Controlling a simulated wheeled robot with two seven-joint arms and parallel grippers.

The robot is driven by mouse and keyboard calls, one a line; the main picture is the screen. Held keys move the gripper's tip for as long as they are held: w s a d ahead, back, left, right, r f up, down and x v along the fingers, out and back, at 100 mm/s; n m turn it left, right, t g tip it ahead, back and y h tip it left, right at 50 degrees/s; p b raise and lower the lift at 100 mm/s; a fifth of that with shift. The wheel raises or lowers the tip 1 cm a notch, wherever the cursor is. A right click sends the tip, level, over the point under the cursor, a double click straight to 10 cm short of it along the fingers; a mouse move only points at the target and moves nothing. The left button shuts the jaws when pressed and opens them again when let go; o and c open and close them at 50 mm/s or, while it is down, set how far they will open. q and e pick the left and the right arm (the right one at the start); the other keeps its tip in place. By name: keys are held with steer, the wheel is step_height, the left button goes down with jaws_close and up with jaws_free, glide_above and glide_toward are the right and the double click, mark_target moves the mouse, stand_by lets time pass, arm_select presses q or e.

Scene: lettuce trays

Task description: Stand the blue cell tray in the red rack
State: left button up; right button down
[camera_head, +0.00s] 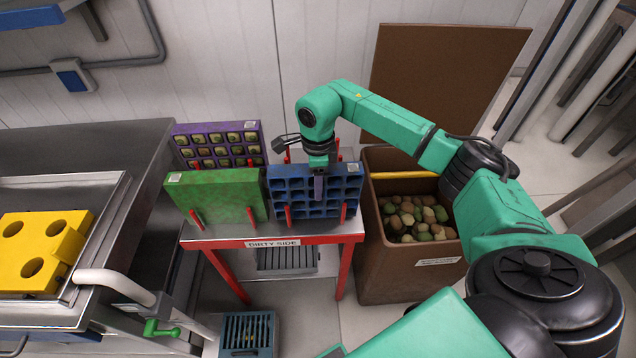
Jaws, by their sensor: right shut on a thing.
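The blue cell tray (336,208) stands roughly upright at the right end of the red-legged stand labelled "DIRTY SIDE", with its open cells facing me. Red prongs of the red rack (288,216) show in front of its lower edge, and others rise behind it. I cannot tell whether its bottom edge is fully down. My right gripper (318,186) reaches down from above and is shut on the tray's upper middle. Its arm comes in from the right. My left gripper is not in view.
A green tray (222,198) stands left of the blue one, and a purple tray (240,133) with filled cells stands behind. A brown bin (415,278) of round produce is close on the right. A steel counter (90,145) with a yellow holed block (50,232) is left.

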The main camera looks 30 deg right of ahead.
steer(key=shift+w+f+b, duration=0.1)
steer(key=shift+f+b, duration=0.2)
steer(key=shift+f, duration=0.05)
stand_by(0.3)
jaws_free()
steer(key=shift+r, duration=0.1)
step_height(320, 180, up, 8)
steer(key=p, duration=0.5)
steer(key=shift+p, duration=0.35)
